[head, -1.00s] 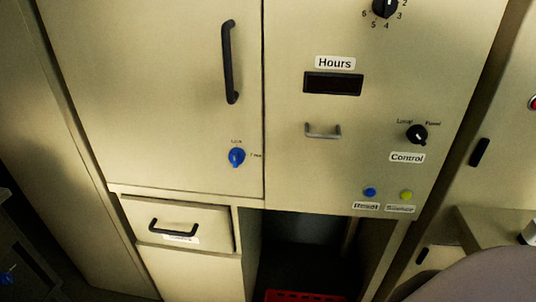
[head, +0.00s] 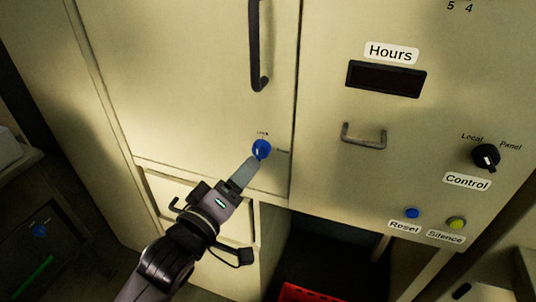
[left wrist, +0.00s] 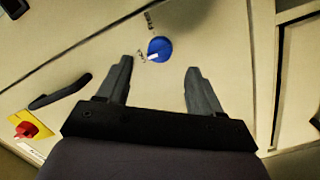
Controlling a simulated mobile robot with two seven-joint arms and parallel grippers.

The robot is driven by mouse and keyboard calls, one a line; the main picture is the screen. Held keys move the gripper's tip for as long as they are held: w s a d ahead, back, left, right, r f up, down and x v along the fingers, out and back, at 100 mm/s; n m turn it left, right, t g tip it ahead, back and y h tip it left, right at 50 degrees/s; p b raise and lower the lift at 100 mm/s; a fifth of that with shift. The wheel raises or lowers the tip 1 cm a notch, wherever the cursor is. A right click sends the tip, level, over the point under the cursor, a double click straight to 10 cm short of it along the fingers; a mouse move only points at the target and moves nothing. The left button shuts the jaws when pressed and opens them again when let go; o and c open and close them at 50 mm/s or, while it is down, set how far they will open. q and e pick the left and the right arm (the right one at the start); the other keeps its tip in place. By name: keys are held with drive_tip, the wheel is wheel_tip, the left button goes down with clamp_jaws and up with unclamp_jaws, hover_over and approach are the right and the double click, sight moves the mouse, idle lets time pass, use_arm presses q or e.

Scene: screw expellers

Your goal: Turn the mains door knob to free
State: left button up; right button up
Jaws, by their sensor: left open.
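The blue mains door knob (head: 261,149) sits low on the tall beige cabinet door, with small labels above it and to its right. It also shows in the left wrist view (left wrist: 160,49), where its white mark points left toward one of two blurred labels. My left gripper (head: 246,168) comes from the lower left, with its fingers close to the knob. In the left wrist view the gripper (left wrist: 158,66) is open and empty, and the knob shows between and just beyond the two fingertips. Contact cannot be told. My right gripper is not in view.
A black vertical handle (head: 258,50) is on the door above the knob. A drawer (head: 158,190) lies below, partly behind my left arm. The right panel has a metal handle (head: 363,137), a Control knob (head: 486,156), and Reset (head: 412,213) and Silence (head: 456,223) buttons.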

sight(257, 156)
use_arm(q)
drive_tip(key=shift+x, duration=3.2)
clamp_jaws()
